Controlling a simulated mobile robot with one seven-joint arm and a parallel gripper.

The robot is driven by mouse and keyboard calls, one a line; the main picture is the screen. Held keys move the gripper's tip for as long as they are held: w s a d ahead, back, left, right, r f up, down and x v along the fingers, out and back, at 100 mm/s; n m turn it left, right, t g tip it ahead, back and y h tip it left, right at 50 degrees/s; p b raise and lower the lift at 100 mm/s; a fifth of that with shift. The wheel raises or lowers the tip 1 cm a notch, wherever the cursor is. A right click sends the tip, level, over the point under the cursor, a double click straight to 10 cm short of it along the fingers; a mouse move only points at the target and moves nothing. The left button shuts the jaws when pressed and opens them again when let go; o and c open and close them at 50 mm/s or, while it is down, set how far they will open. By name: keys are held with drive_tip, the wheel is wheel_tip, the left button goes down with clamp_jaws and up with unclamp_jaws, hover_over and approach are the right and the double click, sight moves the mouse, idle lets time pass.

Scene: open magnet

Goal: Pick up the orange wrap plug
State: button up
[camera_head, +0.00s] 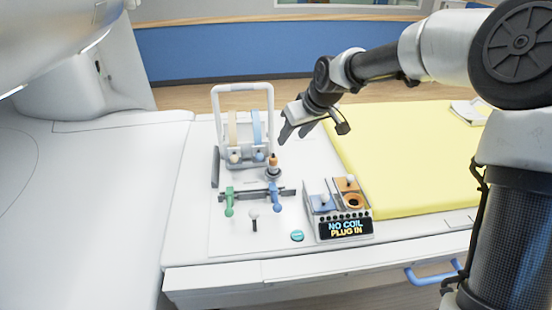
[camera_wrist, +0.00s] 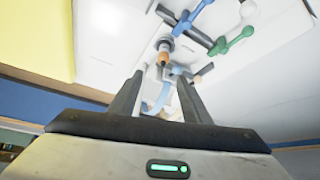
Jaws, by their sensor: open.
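The orange wrap plug (camera_head: 273,161) stands upright on a grey round base on the white table, in front of the frame with the hanging straps. In the wrist view the orange plug (camera_wrist: 163,58) shows just beyond the gap between my fingertips. My gripper (camera_head: 293,134) is open and empty, above and slightly right of the plug in the head view. Its two fingers (camera_wrist: 159,82) are spread in the wrist view and appear apart from the plug.
A white frame (camera_head: 216,116) with beige and blue straps stands behind the plug. Green (camera_head: 229,200) and blue (camera_head: 276,200) levers lie in front. A socket box (camera_head: 314,188) with a "NO COIL PLUG IN" display (camera_head: 346,228) stands front right, beside a yellow mat (camera_head: 400,145).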

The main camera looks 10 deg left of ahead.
approach(276, 160)
drive_tip(key=w+x, duration=0.1)
drive_tip(key=x, duration=0.4)
drive_tip(key=f, duration=0.1)
drive_tip(key=a+f, duration=0.1)
drive_tip(key=f, duration=0.2)
drive_tip(key=shift+w+a, duration=0.4)
drive_tip(key=shift+w+a+f, duration=0.15)
drive_tip(key=shift+w+f, duration=0.1)
drive_tip(key=shift+f, duration=0.15)
clamp_jaws()
wheel_tip(276, 160, up, 10)
drive_tip(key=shift+r, duration=0.1)
